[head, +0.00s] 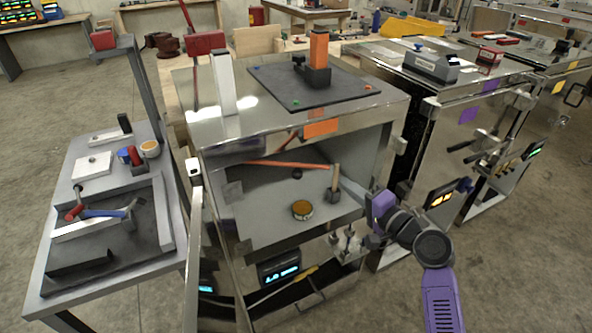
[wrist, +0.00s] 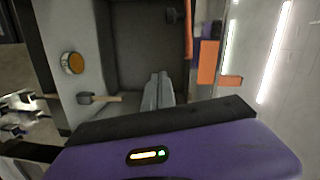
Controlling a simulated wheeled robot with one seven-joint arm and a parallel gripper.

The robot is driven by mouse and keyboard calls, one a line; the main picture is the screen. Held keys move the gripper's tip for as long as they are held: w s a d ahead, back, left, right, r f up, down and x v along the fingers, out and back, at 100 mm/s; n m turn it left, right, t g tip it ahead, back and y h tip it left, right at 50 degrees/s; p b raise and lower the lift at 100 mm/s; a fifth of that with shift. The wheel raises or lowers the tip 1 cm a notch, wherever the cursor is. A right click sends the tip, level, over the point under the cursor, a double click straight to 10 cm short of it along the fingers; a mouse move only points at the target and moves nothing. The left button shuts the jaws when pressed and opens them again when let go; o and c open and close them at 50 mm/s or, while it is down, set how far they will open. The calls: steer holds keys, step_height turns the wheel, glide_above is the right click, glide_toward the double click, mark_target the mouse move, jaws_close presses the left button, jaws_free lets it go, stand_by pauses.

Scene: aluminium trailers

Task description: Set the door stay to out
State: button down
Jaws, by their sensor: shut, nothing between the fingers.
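An aluminium cabinet (head: 225,205) stands open in the middle of the head view. A thin orange-red bar (head: 285,164) runs across the upper part of its opening; I take it for the door stay, but cannot be sure. The bar also shows at the top of the wrist view (wrist: 188,30). The open door (head: 195,245) shows nearly edge-on at the left. My gripper (head: 343,181) reaches into the opening from the right, its purple hand outside. In the wrist view its grey fingers (wrist: 158,90) are together and empty, apart from the bar.
Inside stand a jar with an orange lid (head: 302,210) and a wooden-handled tool (head: 334,188), close to my fingers. An orange label (head: 321,128) marks the upper edge. A side table (head: 52,235) with tools is left; another cabinet (head: 440,125) is right.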

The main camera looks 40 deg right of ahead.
steer(key=w+a+m+y+p, duration=0.1)
steer(key=w+a+m+p, duration=0.2)
steer(key=w, duration=0.6)
steer(key=shift+w+a+r+p, duration=0.2)
steer(key=shift+a+r+p, duration=0.15)
steer(key=shift+a, duration=0.5)
steer(key=shift+m, duration=0.3)
